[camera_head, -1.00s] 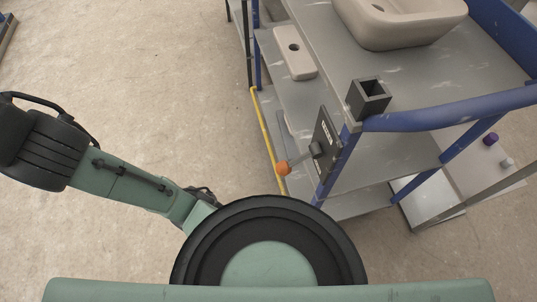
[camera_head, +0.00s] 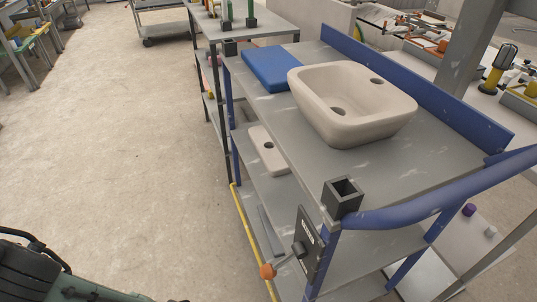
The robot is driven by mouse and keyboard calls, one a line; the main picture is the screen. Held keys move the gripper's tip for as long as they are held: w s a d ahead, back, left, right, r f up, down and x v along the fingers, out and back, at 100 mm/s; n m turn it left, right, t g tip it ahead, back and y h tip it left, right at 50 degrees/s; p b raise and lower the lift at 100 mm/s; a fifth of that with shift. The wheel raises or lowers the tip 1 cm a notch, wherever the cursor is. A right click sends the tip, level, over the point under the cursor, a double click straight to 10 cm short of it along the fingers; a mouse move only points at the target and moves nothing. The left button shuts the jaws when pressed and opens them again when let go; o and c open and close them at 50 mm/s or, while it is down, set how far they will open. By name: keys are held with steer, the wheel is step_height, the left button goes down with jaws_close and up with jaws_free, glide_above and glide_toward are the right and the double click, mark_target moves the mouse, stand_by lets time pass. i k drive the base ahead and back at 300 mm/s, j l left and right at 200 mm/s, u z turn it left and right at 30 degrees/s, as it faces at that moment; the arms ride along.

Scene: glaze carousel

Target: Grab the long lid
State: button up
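A long beige ceramic piece (camera_head: 268,150) with rounded corners and a hole lies flat on the second shelf of the grey and blue rack. It looks like the long lid, and the top shelf's edge is close above its right side. My gripper is not in view. Only dark and green parts of my arm show at the lower left, well apart from the rack.
A beige washbasin (camera_head: 345,110) and a blue slab (camera_head: 271,69) rest on the rack's top shelf (camera_head: 290,138). A black square socket (camera_head: 342,197) and an orange-knobbed lever (camera_head: 267,271) are at its near corner. The floor (camera_head: 130,160) left of the rack is clear.

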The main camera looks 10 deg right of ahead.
mark_target(274, 163)
steer(key=i+j+z, duration=0.6)
steer(key=i+j, duration=0.15)
steer(key=j, duration=0.25)
